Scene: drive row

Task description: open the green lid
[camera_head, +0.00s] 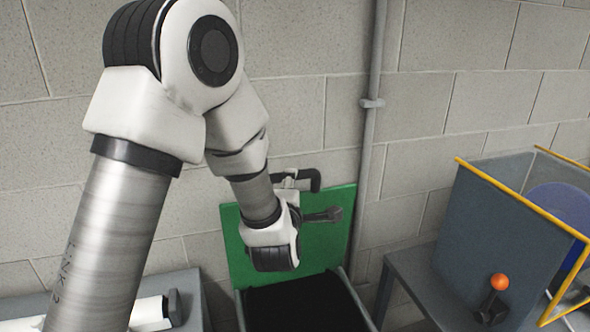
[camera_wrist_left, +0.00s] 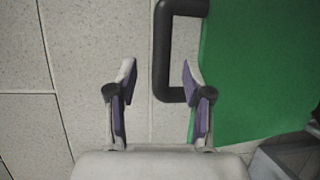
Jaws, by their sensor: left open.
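The green lid (camera_head: 323,242) stands raised, nearly upright, in front of the block wall, behind the bin's dark opening (camera_head: 300,304). A black handle (camera_head: 314,180) sits at the lid's top edge. In the left wrist view the handle (camera_wrist_left: 161,55) shows as a dark bracket beside the green lid (camera_wrist_left: 255,75). My left gripper (camera_head: 310,198) is by the handle, in front of the lid. Its jaws (camera_wrist_left: 158,88) are open, with part of the handle between or just beyond the fingertips; contact cannot be told. My left wrist hides part of the lid. My right gripper is out of view.
A grey bin with yellow edges (camera_head: 515,198) stands at the right, with an orange-knobbed lever (camera_head: 499,283) on its front. A grey bench (camera_head: 408,275) lies beside it. A vertical pipe (camera_head: 372,130) runs up the wall behind the lid.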

